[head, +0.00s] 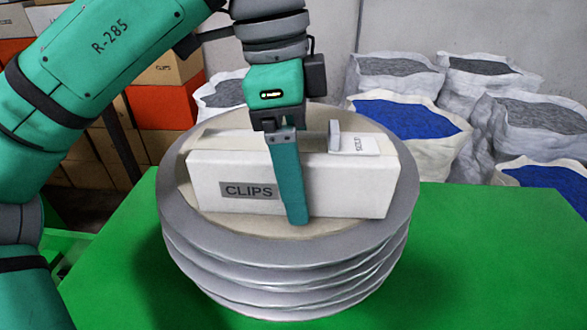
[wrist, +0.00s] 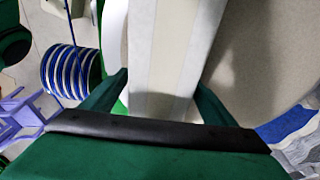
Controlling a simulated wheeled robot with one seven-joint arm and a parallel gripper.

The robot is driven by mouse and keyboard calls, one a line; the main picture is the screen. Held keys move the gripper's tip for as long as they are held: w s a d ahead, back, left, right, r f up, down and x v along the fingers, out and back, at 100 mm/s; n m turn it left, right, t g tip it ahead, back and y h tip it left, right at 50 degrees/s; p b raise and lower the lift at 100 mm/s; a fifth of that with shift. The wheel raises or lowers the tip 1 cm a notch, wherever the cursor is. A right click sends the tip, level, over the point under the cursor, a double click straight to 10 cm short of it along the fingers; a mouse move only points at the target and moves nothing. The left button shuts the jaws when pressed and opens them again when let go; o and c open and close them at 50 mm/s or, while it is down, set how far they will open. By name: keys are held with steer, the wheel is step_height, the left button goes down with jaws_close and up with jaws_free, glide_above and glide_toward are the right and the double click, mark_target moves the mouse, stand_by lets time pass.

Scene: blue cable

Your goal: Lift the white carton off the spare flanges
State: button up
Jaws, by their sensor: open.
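The white carton (head: 330,185), marked CLIPS, lies lengthwise on top of a stack of round grey spare flanges (head: 290,262) on the green table. My gripper (head: 287,180) is above the carton from the top, with one teal finger down in front of the carton's long face; the far finger is hidden behind the carton. In the wrist view the carton (wrist: 150,60) runs between my two spread fingers. The gripper is open and straddles the carton; whether a finger touches it I cannot tell.
A small grey upright piece (head: 334,135) and a white label (head: 355,146) are at the carton's top right. Bags with grey and blue contents (head: 410,125) stand behind the table. Boxes are stacked at the left. The green table (head: 480,260) is clear to the right.

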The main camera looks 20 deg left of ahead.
steer(key=shift+w+f, duration=0.1)
steer(key=shift+f, duration=0.1)
steer(key=shift+s+a, duration=0.2)
steer(key=shift+d, duration=0.35)
steer(key=c, duration=1.8)
steer(key=shift+a, duration=0.1)
steer(key=shift+c, duration=0.7)
steer(key=shift+r, duration=0.1)
